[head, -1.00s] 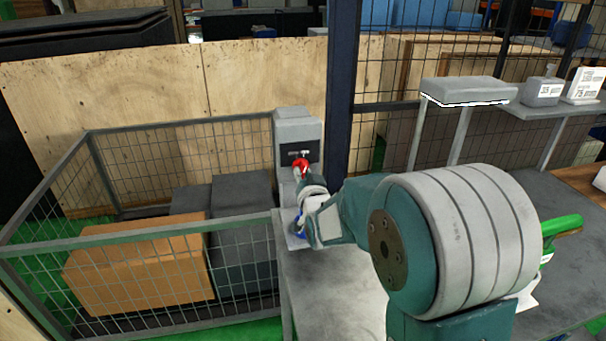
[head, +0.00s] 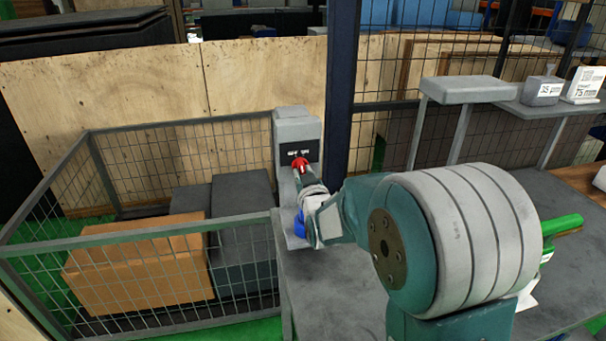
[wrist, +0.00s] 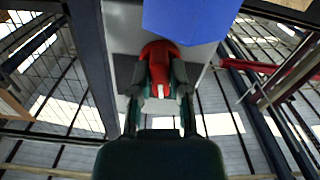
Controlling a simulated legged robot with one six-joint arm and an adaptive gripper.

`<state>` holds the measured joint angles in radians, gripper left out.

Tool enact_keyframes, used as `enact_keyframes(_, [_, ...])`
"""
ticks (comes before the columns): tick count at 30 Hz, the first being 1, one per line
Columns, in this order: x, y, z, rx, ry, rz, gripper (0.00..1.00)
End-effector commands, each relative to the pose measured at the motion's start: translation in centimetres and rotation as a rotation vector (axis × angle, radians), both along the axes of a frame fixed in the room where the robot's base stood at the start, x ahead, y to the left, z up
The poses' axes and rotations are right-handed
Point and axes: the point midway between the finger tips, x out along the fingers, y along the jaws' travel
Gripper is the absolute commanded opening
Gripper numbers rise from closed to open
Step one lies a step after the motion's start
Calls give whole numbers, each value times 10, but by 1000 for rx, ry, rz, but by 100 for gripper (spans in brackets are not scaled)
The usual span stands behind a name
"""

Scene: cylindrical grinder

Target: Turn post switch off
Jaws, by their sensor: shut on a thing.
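The post switch is a red rotary knob (head: 300,164) on the front of a grey post box (head: 297,127), below a dark label plate. In the wrist view the red knob (wrist: 161,62) sits between my two fingers, with a white mark at its tip. My gripper (wrist: 160,85) is shut on the knob, a finger against each side. In the head view my gripper (head: 304,178) reaches the knob from the front and partly hides it. The knob's exact angle is hard to read.
A blue part (wrist: 192,20) is beside the knob in the wrist view. A wire cage (head: 130,235) with an orange-brown box (head: 140,262) and dark boxes stands left of the post. A dark upright (head: 342,90) stands close on the right. A grey table (head: 335,290) lies below my arm.

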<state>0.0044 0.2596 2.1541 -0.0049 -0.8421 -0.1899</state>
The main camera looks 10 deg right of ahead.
Motion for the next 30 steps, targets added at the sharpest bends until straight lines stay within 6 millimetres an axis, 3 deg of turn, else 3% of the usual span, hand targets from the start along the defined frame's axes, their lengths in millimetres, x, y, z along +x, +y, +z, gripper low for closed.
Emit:
enact_keyframes(10, [1, 1, 2, -148, -3, 3, 0])
enact_keyframes(26, [1, 1, 2, -174, -4, 3, 0])
enact_keyframes(27, [1, 1, 2, -174, -4, 3, 36])
enact_keyframes(29, [1, 1, 2, -173, -4, 3, 57])
enact_keyframes(30, [1, 1, 2, -173, -3, 3, 57])
